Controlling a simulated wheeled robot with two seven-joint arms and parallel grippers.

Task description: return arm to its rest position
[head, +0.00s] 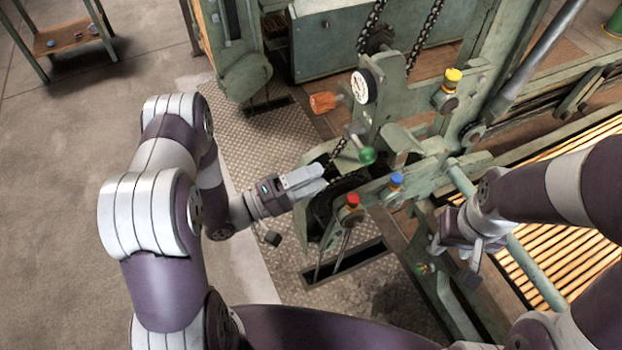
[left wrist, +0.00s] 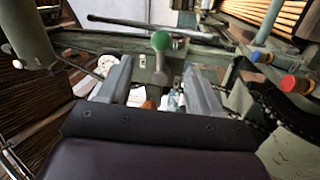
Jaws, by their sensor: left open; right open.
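My left gripper (head: 318,175) reaches in from the left in the head view, in front of the green machine frame (head: 400,150). In the left wrist view its two fingers (left wrist: 155,90) stand apart with nothing held between them. A lever with a green knob (head: 367,156) is just beyond the fingertips; the green knob (left wrist: 161,41) shows above the gap between the fingers. My right gripper (head: 468,262) is at the right in the head view, near a green rail, with its fingers pointing down. I see nothing held in it.
Red (head: 352,200), blue (head: 397,180) and yellow (head: 453,76) knobs and an orange handle (head: 324,102) stick out around the machine. A white dial (head: 363,86) and chains are above. A slatted bed (head: 565,235) lies at right. Open floor (head: 60,200) is at left.

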